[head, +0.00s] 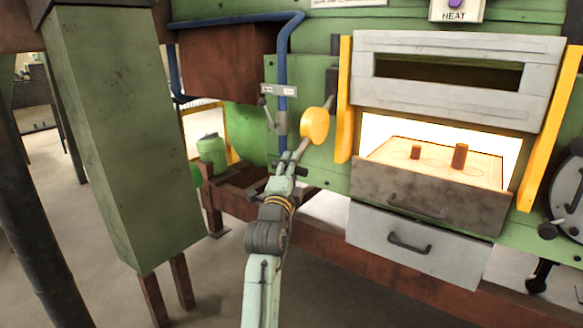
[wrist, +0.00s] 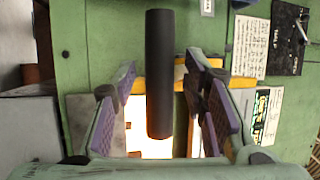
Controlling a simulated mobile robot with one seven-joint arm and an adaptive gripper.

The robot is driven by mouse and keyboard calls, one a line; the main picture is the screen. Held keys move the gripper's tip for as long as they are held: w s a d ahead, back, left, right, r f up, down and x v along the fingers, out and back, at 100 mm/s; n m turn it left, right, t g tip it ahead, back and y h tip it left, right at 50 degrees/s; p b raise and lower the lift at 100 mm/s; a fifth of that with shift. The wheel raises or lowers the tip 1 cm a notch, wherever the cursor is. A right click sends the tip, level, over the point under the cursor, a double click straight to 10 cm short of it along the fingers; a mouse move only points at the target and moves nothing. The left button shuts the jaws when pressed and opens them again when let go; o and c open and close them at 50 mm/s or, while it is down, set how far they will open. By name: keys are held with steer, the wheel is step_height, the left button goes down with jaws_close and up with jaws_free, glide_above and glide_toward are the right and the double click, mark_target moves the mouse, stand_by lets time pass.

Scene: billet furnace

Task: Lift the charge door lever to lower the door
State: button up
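The charge door (head: 450,105), a pale grey panel with a dark slot, is raised above the bright furnace opening. A lever part with a rounded yellow end (head: 315,126) and a short dark piece above it is left of the door's yellow guide. My gripper (head: 290,162) is just below and left of it in the head view. In the wrist view a black cylindrical handle (wrist: 160,75) stands upright between my spread purple-padded fingers, with gaps showing on both sides. Whether it touches a pad is not visible. The lever's pivot is not clear.
Two brown billets (head: 459,157) stand on the glowing hearth. Yellow guides (head: 345,98) flank the door. Blue pipes (head: 283,80) and a small valve lever are at left. A green column (head: 125,135) stands left of my arm. Drawers (head: 412,242) are below the opening.

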steer(key=shift+c, duration=0.2)
steer(key=c, duration=0.6)
steer(key=shift+f, duration=0.1)
jaws_close()
